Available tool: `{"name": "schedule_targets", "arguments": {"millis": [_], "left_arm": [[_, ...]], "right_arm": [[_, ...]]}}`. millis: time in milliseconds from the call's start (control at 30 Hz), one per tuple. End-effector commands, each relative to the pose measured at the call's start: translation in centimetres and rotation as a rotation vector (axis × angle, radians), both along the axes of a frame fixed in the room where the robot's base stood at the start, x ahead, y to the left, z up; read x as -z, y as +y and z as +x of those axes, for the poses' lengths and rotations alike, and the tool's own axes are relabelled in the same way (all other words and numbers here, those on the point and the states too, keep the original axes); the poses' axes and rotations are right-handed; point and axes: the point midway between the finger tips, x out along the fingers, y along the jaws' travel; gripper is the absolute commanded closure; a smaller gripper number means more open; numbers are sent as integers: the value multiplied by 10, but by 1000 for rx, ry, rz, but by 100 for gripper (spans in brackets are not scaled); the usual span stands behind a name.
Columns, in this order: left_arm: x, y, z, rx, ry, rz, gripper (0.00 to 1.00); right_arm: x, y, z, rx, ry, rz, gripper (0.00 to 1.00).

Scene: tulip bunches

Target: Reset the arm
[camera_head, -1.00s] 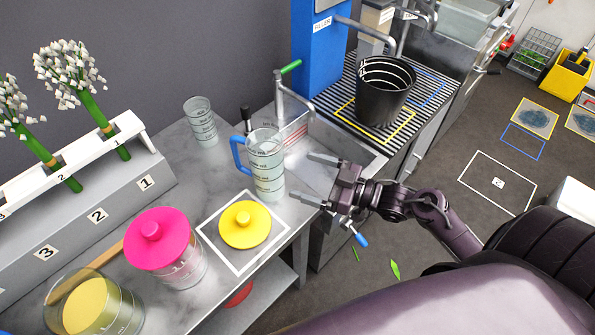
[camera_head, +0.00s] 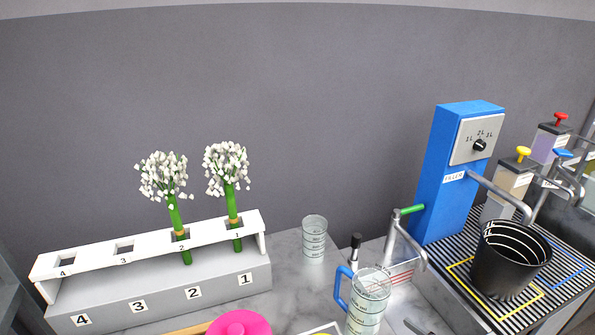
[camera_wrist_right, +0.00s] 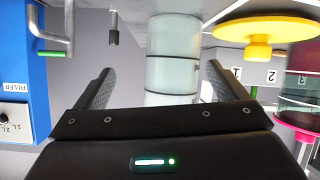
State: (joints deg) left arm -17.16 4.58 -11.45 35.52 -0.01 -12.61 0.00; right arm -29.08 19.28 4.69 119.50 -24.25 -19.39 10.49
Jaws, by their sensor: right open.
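My right gripper (camera_wrist_right: 153,85) is open in the right wrist view, its two dark fingers spread with nothing gripped. The clear measuring jug (camera_wrist_right: 172,62) shows upside down beyond the gap between the fingers, apparently apart from them. In the head view the jug (camera_head: 368,300), with its blue handle, stands on the counter near the bottom edge. A grey tip beside it at the bottom edge may be my right gripper. My left gripper is in neither view.
Two white tulip bunches (camera_head: 228,165) stand in slots 1 and 2 of the numbered rack (camera_head: 255,270). A clear beaker (camera_head: 314,240), pink lid (camera_head: 240,324), blue filler (camera_head: 440,190) and black bucket (camera_head: 508,262) are around. A yellow lid (camera_wrist_right: 262,32) shows in the wrist view.

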Motion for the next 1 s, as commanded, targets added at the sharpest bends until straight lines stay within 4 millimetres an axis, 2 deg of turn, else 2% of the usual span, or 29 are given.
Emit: {"name": "schedule_targets", "arguments": {"millis": [167,300,767,800,1000], "left_arm": [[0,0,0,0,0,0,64],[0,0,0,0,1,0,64],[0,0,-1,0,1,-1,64],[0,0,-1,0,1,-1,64],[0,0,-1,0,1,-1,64]], "right_arm": [[0,0,-25,168,230,-109,8],[-2,0,-53,252,401,-148,8],[-20,11,-132,343,787,-146,8],[-16,12,-135,343,811,-146,8],[41,13,-121,340,825,-155,8]]}}
